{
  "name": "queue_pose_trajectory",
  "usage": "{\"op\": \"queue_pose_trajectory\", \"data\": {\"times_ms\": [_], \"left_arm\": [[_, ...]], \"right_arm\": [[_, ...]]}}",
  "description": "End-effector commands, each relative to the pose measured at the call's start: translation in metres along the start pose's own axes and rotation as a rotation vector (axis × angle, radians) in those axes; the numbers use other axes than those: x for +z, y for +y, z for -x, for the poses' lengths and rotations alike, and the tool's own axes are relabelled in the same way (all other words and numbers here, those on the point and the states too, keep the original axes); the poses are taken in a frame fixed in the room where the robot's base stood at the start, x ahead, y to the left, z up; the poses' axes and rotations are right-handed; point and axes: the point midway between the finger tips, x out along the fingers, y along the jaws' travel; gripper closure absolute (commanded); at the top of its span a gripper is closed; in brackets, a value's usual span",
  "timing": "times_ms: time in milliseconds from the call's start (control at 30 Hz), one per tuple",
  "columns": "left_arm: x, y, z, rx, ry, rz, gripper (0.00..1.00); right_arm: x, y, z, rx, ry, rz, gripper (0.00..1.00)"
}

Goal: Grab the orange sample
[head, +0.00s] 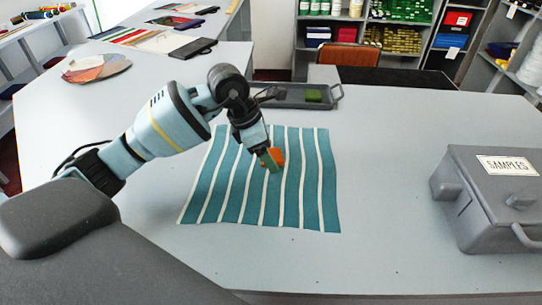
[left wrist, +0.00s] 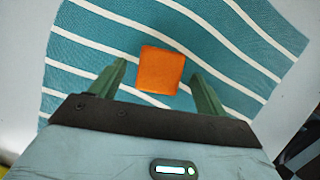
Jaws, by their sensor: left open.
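The orange sample (head: 279,156) lies on a teal cloth with white stripes (head: 230,190) on the counter. In the left wrist view the orange sample (left wrist: 160,70) is a small square block between and slightly beyond the two green fingers. My left gripper (head: 270,160) is open right at the sample and partly hides it in the head view. In the left wrist view my left gripper (left wrist: 160,85) has a finger on each side of the sample, with gaps showing. I cannot tell how far above the cloth the fingertips are. My right gripper is not in view.
A grey tray (head: 285,103) holding a green sample (head: 314,95) stands behind the cloth. A grey box labelled SAMPLES (head: 480,215) stands at the right. An oval multicoloured piece (head: 97,68) lies at the far left. The counter between cloth and box is clear.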

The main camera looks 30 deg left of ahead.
Motion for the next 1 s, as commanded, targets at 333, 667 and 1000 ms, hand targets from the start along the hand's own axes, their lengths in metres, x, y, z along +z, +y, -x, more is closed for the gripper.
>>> {"op": "queue_pose_trajectory", "data": {"times_ms": [333, 667, 1000], "left_arm": [[-0.0001, 0.0003, -0.0002, 0.001, 0.000, 0.001, 0.43], [0.0000, 0.0004, 0.0001, 0.001, 0.000, 0.001, 0.72], [0.0039, 0.0007, 0.0088, 0.001, -0.001, 0.001, 0.72]], "right_arm": [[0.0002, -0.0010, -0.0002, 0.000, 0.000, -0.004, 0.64], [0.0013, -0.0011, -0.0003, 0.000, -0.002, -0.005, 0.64], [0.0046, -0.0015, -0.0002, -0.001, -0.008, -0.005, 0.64]]}}
